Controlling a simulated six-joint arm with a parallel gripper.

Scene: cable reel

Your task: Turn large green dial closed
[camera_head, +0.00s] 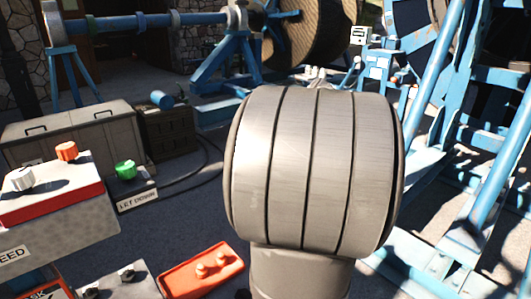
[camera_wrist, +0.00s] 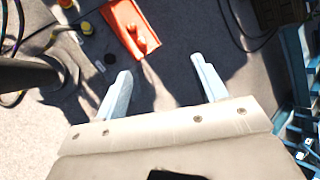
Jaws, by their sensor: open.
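The green dial (camera_head: 125,169) sits on a dark box with a "LET DOWN" label (camera_head: 137,200), at the left in the head view. I cannot tell its turn position. I do not see it in the wrist view. My gripper (camera_wrist: 161,64) shows in the wrist view with its two pale fingers wide apart and nothing between them. It is above the grey ground, apart from the dial. In the head view a large grey part of my arm fills the middle, and the fingers are not visible there.
Blue steel frames (camera_head: 440,110) stand right.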

